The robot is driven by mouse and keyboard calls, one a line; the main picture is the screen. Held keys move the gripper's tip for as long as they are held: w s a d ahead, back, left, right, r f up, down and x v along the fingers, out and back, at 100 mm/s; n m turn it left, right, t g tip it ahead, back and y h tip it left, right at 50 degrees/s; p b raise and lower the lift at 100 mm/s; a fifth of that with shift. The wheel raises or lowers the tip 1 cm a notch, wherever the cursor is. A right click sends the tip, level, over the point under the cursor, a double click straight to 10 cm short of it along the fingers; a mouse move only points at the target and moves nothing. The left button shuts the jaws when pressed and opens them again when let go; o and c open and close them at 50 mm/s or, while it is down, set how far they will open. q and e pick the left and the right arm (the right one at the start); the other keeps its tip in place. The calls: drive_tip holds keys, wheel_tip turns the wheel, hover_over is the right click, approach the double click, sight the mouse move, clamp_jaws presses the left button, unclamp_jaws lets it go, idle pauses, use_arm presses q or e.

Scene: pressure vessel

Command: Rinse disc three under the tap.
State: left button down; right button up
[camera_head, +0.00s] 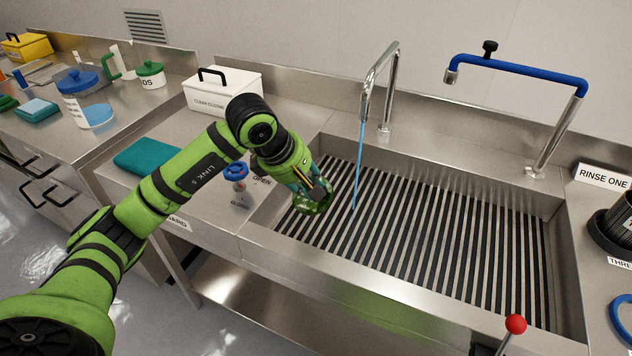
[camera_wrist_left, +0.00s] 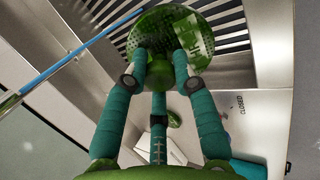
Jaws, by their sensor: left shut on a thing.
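My left gripper (camera_head: 312,192) is over the left end of the sink (camera_head: 480,172) and shut on a green perforated disc (camera_head: 318,205). The chrome tap (camera_head: 378,75) runs, and a thin blue stream (camera_head: 359,165) falls into the sink. In the head view, the stream passes just right of the disc, seemingly apart from it. My right gripper is out of view.
A blue valve knob (camera_head: 236,170) stands left of the sink between OPEN and CLOSED marks. A blue-armed spout (camera_head: 520,68) rises behind the sink. A white bin (camera_head: 222,90) and teal cloth (camera_head: 155,155) are left. A red-balled lever (camera_head: 515,324) is in front.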

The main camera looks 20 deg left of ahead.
use_arm(q)
drive_tip(key=shift+w, duration=0.45)
drive_tip(key=w, duration=0.1)
drive_tip(key=w+d, duration=0.1)
drive_tip(key=w, duration=0.1)
drive_tip(key=shift+d+f, duration=0.15)
drive_tip(key=shift+f, duration=0.25)
drive_tip(key=w+d+f+b, duration=0.2)
drive_tip(key=w+d, duration=0.2)
drive_tip(key=w, duration=0.5)
drive_tip(key=shift+d+b, duration=0.25)
drive_tip(key=shift+b, duration=0.1)
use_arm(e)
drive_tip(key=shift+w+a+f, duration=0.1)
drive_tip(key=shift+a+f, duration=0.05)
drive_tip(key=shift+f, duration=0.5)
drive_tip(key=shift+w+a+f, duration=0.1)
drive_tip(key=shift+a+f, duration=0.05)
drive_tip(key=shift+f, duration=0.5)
use_arm(q)
drive_tip(key=shift+s+d, duration=0.15)
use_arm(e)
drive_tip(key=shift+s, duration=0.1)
use_arm(q)
drive_tip(key=shift+s+d, duration=0.2)
drive_tip(key=shift+d, duration=0.15)
drive_tip(key=shift+a, duration=0.15)
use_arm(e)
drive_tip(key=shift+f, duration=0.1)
